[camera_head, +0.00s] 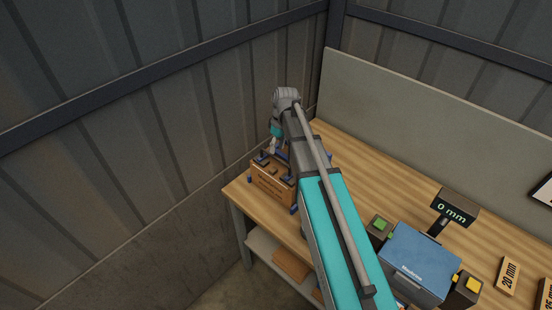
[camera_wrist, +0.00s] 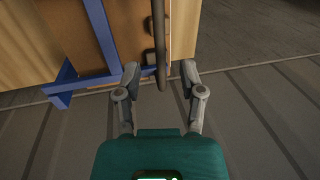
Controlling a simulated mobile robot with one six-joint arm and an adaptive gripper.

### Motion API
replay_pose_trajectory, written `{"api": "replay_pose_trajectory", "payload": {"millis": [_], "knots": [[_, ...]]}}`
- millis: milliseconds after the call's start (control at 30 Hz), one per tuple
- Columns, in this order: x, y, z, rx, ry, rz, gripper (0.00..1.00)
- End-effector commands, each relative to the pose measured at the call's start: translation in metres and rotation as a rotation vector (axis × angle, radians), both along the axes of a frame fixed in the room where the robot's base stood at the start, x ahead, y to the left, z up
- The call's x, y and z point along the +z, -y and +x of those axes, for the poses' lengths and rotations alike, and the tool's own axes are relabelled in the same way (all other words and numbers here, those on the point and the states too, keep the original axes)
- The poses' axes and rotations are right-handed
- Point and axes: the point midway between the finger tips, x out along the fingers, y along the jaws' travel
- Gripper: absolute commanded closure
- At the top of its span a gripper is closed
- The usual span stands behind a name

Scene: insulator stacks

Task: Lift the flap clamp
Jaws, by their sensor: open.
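A brown wooden box (camera_head: 272,183) with dark fittings and blue brackets stands at the bench's left end, partly behind my arm. In the wrist view, a blue frame (camera_wrist: 100,32) runs along a brown panel (camera_wrist: 128,22). A narrow dark bar (camera_wrist: 158,35), perhaps the flap clamp, crosses the panel's right side. My gripper (camera_wrist: 160,72) is open, its two grey fingers pointing toward the panel. The bar's near end lies between the fingertips in the picture, with gaps on both sides; I cannot tell its depth. In the head view my gripper is small above the box.
The wooden bench (camera_head: 345,180) carries a blue machine (camera_head: 418,262), a display reading 0 mm (camera_head: 453,212), a green button (camera_head: 380,224) and a 20 mm block (camera_head: 508,275). Metal walls stand close behind and left of the box. A grey panel (camera_head: 420,110) backs the bench.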

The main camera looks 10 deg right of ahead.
Motion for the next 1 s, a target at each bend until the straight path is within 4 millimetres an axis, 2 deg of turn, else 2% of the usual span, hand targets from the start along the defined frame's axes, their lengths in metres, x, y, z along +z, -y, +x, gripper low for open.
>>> {"api": "replay_pose_trajectory", "payload": {"millis": [100, 400, 933, 1000], "knots": [[-0.013, -0.002, -0.001, 0.0, 0.0, 0.0, 0.49], [-0.03, -0.005, -0.003, 0.0, 0.0, 0.0, 0.49], [-0.033, -0.005, -0.004, 0.0, 0.0, 0.0, 0.49], [-0.033, -0.005, -0.004, 0.0, 0.0, 0.0, 0.62]]}}
